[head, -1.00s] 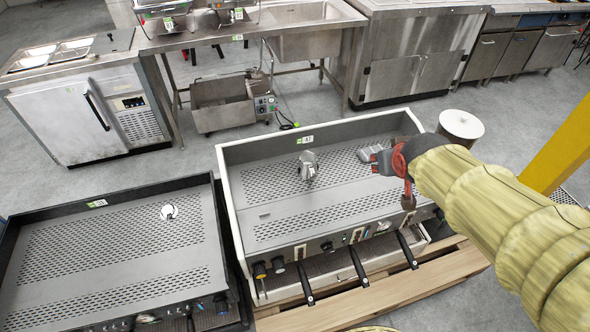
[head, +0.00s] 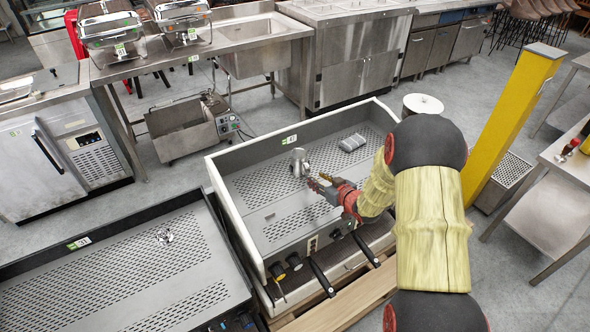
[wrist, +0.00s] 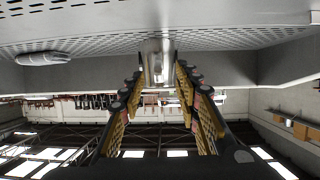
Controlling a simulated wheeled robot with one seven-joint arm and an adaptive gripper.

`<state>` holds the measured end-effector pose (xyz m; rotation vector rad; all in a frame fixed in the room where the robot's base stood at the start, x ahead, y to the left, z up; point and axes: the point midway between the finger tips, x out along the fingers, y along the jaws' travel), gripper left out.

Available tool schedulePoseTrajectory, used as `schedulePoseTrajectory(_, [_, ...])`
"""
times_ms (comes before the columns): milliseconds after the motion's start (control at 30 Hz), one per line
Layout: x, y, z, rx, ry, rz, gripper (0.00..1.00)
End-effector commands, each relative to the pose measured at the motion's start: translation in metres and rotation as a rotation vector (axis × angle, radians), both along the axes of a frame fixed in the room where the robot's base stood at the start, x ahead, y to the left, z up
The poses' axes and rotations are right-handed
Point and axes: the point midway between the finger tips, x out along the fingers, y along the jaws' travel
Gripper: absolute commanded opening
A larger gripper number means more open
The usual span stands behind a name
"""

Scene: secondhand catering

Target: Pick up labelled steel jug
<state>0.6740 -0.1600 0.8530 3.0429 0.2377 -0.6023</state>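A small steel jug (head: 298,162) stands upright on the perforated top of the white-sided coffee machine (head: 262,195). No label on it can be made out. My gripper (head: 322,187) is just to the right and front of the jug, low over the machine top. In the wrist view, the jug (wrist: 158,60) shows centred between the two finger tips (wrist: 159,78), with one finger on each side. The fingers are apart, so my gripper is open. I cannot tell how far the jug reaches in between them.
A grey metal item (head: 352,142) lies on the same top, behind and right of the jug. The machine's raised back panel (head: 250,150) and side walls border it. A second machine (head: 110,275) on the left bears a small shiny item (head: 164,236). A yellow post (head: 510,120) stands right.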

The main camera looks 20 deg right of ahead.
Motion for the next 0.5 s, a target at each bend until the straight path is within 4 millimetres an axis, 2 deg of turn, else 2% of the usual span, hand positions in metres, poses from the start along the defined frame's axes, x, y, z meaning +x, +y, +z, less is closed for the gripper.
schedulePoseTrajectory(267, [0.023, 0.003, -0.008, 0.0, 0.0, -0.001, 0.33])
schedulePoseTrajectory(500, [0.055, 0.007, -0.017, 0.0, 0.001, 0.0, 0.33])
